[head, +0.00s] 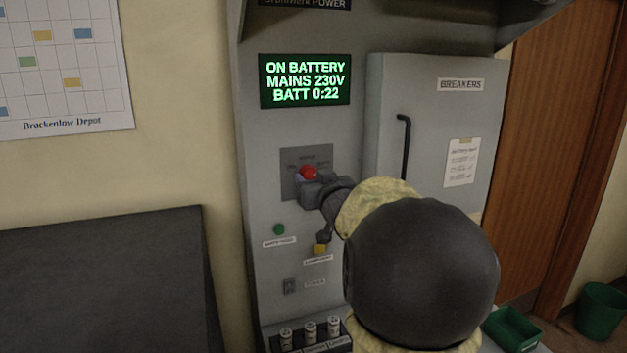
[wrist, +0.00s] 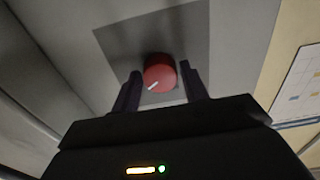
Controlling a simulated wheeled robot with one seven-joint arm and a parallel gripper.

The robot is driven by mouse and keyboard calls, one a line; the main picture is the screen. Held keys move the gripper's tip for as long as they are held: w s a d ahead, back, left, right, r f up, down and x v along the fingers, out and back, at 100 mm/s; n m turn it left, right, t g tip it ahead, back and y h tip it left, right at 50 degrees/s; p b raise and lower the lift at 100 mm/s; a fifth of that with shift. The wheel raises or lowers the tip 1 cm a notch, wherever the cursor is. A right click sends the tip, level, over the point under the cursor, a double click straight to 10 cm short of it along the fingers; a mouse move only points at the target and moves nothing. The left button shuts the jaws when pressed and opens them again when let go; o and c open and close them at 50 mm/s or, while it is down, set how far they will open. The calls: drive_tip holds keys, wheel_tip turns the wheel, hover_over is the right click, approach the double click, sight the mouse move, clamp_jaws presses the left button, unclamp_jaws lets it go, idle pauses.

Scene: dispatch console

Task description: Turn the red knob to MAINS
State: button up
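The red knob (head: 308,173) is on a darker grey square plate (head: 290,160) on the console front, below the display. In the head view my gripper (head: 312,183) is right at it and covers part of it and of the plate's labels. In the wrist view the red knob (wrist: 159,76) lies between the two dark fingertips of my gripper (wrist: 160,78). The fingers are apart, with a thin gap on each side of the knob. A white pointer line on the knob points to the lower left in the wrist view. The MAINS label cannot be read.
The green display (head: 305,80) reads ON BATTERY, MAINS 230V, BATT 0:22. A breaker cabinet (head: 425,100) with a black handle (head: 404,150) stands out to the right. A green button (head: 279,229) and a yellow one (head: 320,249) are below. Several white fuse-like cylinders stand at the bottom.

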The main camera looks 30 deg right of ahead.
drive_tip(key=c, duration=0.5)
drive_tip(key=shift+f+n+b, duration=0.1)
drive_tip(key=shift+n+b, duration=0.2)
drive_tip(key=n+b, duration=0.6)
drive_tip(key=n, duration=0.5)
drive_tip(key=shift+d, duration=0.1)
idle(0.4)
drive_tip(key=o, duration=0.9)
